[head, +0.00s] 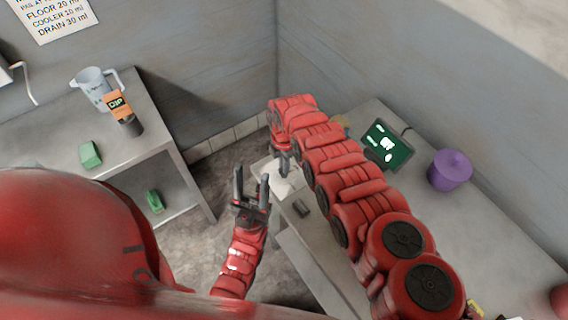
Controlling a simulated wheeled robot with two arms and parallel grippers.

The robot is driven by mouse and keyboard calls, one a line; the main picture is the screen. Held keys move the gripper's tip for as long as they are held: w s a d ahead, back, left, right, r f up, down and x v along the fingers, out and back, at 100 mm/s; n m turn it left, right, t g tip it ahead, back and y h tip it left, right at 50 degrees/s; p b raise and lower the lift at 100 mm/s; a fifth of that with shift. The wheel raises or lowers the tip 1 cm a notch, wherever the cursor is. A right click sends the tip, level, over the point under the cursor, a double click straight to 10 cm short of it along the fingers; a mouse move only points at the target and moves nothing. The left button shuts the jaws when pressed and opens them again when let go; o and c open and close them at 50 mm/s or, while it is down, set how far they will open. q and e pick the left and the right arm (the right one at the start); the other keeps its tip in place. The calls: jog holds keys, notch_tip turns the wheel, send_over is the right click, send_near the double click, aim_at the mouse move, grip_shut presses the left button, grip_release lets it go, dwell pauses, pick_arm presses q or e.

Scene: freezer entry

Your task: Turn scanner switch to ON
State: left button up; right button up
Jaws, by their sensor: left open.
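A dark device with a lit green screen (387,146) stands on the right-hand counter; I cannot tell if it is the scanner. A small dark block (301,208) sits near that counter's left edge; it is too small to tell if it is a switch. I cannot make out any ON marking. My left gripper (250,184) is open and empty, fingers pointing up in the picture, left of the counter edge. My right gripper (283,163) points down at the counter's far left end, near a pale flat item (268,172); its fingers are partly hidden behind the arm.
My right arm crosses over the right-hand counter (455,235) and hides part of it. A purple cylinder (450,170) stands right of the screen. Another green item (155,201) lies below.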

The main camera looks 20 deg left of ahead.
grip_shut()
jog(key=shift+f, duration=0.1)
jog(key=shift+w+f+m+b, duration=0.1)
jog(key=shift+m+b, duration=0.8)
jog(key=shift+m, duration=0.1)
jog(key=m+b, duration=0.2)
jog(key=m, duration=0.1)
jog(key=shift+m+b, duration=0.3)
jog(key=m+b, duration=0.2)
jog(key=shift+m, duration=0.4)
jog(key=m+b, duration=0.3)
jog(key=m, duration=0.2)
jog(key=m+b, duration=0.3)
jog(key=m, duration=0.1)
jog(key=shift+m, duration=0.4)
